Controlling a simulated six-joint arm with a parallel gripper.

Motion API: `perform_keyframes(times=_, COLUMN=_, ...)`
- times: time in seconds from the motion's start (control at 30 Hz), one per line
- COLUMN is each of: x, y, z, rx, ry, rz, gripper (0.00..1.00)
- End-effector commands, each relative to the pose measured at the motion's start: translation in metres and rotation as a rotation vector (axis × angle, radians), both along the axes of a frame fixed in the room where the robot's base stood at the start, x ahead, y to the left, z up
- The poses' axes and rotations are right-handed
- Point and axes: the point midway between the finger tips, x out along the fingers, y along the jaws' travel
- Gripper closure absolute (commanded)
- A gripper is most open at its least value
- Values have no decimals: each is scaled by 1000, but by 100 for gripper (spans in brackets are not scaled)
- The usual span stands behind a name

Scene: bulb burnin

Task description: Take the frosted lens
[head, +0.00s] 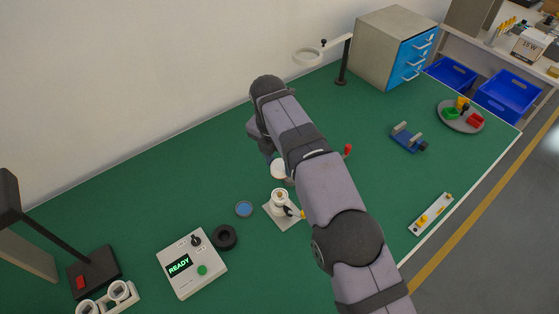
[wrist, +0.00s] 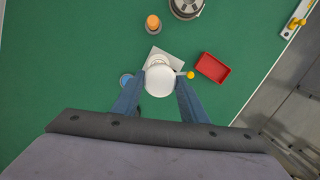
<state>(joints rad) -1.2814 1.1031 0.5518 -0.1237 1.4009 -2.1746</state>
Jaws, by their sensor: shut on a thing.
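The frosted lens (wrist: 158,81) is a round white disc held between the two blue fingers of my gripper (wrist: 160,84) in the wrist view. My gripper is shut on it. In the head view the lens (head: 278,169) shows as a pale disc left of my forearm, and the fingers are mostly hidden by the arm. A white socket fixture (head: 280,198) with a side lever stands on a pale square plate (head: 291,221), nearer the camera than the lens. In the wrist view the lens covers much of this fixture, and its yellow-knobbed lever (wrist: 190,75) sticks out right.
A blue disc (head: 244,209), a black ring (head: 224,237) and a READY control box (head: 192,264) lie left of the fixture. A red tray (wrist: 213,67) and an orange-topped item (wrist: 153,23) are near the gripper. The green bench is clear toward the back wall.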

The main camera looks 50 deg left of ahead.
Motion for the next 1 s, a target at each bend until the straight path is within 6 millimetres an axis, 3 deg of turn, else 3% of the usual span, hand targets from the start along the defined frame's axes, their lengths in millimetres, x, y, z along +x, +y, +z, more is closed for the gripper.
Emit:
perform_keyframes(times=0.43, x=0, y=0, z=22, rx=1, ry=-1, rz=0, gripper=81)
perform_keyframes(times=1.0, x=0, y=0, z=23, rx=1, ry=0, rz=0, gripper=81)
